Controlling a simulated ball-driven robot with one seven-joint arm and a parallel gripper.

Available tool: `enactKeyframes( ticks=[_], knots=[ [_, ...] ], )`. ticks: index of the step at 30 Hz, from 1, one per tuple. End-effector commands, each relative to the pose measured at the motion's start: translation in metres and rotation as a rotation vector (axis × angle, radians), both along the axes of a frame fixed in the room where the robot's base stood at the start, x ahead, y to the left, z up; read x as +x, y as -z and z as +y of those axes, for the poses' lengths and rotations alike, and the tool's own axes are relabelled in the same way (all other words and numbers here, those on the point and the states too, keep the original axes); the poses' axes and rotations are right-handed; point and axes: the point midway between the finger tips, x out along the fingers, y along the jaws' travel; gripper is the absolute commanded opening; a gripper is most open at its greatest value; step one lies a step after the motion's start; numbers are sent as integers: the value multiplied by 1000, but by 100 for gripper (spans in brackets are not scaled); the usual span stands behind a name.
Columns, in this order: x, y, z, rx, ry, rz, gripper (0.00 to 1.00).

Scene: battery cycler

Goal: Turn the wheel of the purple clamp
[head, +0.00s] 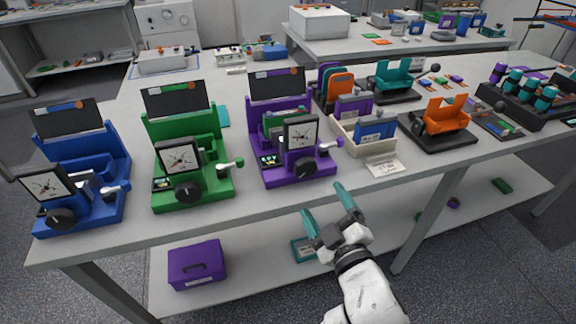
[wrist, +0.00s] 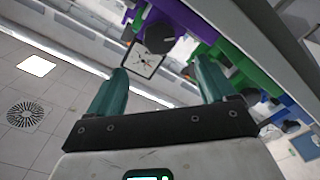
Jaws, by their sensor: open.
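The purple clamp (head: 285,178) stands at the front edge of the table, right of the green one. It has a dark upright panel at the back, a white-faced dial (head: 301,132), a black wheel (head: 304,168) on its front and a small lever (head: 334,144) on its right side. My gripper (head: 325,200) is open and empty, in front of and below the clamp, apart from it. In the wrist view, the black wheel (wrist: 161,38) and the dial (wrist: 143,59) show above and between my open fingers (wrist: 160,72).
Similar green (head: 190,190) and blue (head: 80,207) units stand to the left. A cream tray (head: 349,142), a label card (head: 384,166) and an orange holder (head: 441,121) are to the right. A lower shelf (head: 245,270) holds a purple box (head: 197,265).

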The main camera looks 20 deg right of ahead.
Motion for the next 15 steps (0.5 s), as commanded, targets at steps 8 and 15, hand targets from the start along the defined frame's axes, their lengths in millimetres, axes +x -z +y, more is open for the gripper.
enactKeyframes(
  ticks=[8,15],
  knots=[
    [41,-1,0,1,0,-3,84],
    [82,-1,1,1,-1,-3,84]
  ],
)
